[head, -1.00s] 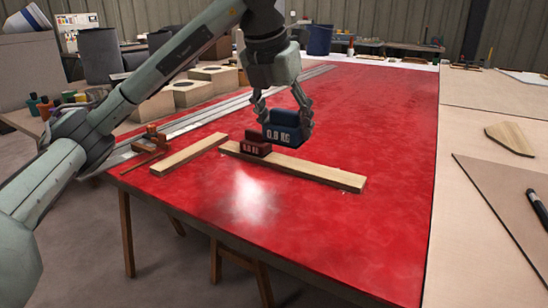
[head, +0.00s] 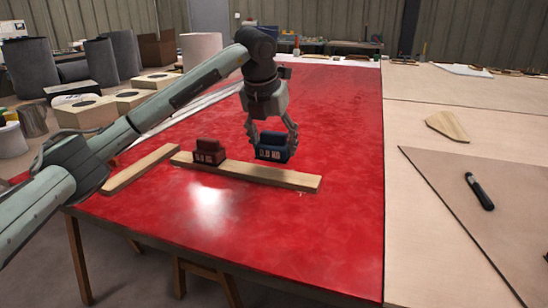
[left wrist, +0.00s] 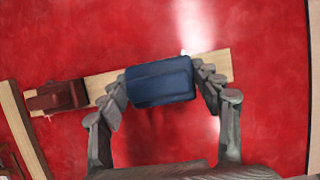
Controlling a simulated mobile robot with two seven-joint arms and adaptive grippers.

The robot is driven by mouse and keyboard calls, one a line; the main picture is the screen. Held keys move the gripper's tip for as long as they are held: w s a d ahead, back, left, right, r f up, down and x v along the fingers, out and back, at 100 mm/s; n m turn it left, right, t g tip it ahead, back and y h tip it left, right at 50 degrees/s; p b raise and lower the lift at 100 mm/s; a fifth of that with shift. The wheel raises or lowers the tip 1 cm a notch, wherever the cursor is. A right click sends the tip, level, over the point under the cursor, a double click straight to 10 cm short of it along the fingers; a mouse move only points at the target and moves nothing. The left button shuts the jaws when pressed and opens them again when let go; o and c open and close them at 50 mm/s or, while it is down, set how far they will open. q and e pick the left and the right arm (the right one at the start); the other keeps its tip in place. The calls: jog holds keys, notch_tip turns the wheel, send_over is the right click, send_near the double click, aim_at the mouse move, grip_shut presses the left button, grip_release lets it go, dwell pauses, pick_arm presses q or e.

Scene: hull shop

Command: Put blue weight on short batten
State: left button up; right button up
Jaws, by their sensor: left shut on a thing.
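My left gripper (head: 272,140) points down and is shut on the blue weight (head: 270,153), with a finger on each side of it. In the left wrist view the blue weight (left wrist: 160,82) hangs over the batten that runs across the table (head: 240,173). It looks low over it; I cannot tell whether they touch. A dark red weight (head: 208,152) sits at that batten's left end. A second batten (head: 140,168) lies to the left at an angle. Perspective leaves unclear which batten is shorter. My right gripper is not in view.
The red tabletop (head: 335,120) is clear behind and to the right of the crossing batten. A pale surface on the right holds a dark marker (head: 480,191) and a small wooden piece (head: 447,125). Rolls and box-like blocks (head: 87,112) stand at the left.

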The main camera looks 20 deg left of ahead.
aim_at(274, 159)
pick_arm(q)
jog(key=shift+w+f, duration=0.2)
jog(key=shift+f, duration=1.8)
jog(key=shift+f, duration=0.15)
jog(key=o, duration=1.9)
jog(key=v, duration=1.2)
jog(key=shift+s, duration=0.1)
